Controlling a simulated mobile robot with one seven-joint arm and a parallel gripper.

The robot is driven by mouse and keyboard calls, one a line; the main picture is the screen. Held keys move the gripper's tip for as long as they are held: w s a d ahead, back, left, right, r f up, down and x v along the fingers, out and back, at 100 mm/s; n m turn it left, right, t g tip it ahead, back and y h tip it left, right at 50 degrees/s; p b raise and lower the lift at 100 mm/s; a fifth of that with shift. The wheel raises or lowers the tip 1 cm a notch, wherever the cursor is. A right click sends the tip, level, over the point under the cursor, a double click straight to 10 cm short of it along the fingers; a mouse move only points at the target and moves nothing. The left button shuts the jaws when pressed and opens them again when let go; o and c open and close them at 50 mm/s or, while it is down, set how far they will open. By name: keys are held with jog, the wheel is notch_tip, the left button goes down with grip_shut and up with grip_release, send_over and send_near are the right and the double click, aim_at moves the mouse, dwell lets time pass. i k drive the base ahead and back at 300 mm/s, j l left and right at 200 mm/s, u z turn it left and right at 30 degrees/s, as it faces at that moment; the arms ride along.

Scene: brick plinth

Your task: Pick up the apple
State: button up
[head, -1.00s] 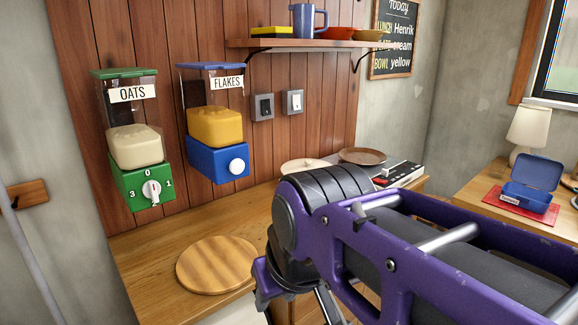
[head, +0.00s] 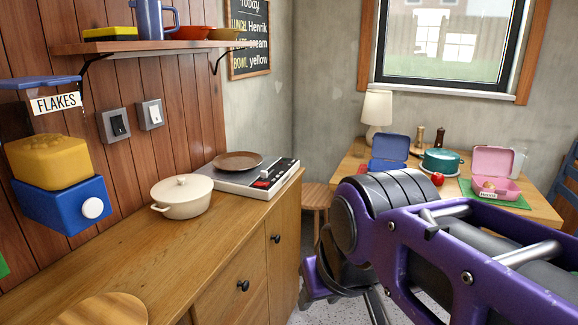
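A small red round thing that looks like the apple (head: 438,179) sits on the wooden table (head: 350,163) under the window. It lies in front of a teal pot (head: 441,160), between a blue lunchbox and a pink lunchbox. My purple arm fills the lower right of the head view, well in front of the table. The fingers of my gripper cannot be made out, so whether it is open or shut does not show.
A wooden counter (head: 150,245) runs along the left, with a cream pot (head: 181,197) and a hotplate (head: 255,178) on it. A blue lunchbox (head: 389,148), a pink lunchbox (head: 494,162) and a lamp (head: 377,112) stand on the table. A stool (head: 316,197) stands between counter and table.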

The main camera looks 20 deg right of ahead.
aim_at(438, 179)
jog(key=j+z, duration=0.1)
jog(key=z, duration=1.15)
jog(key=k+l, duration=0.05)
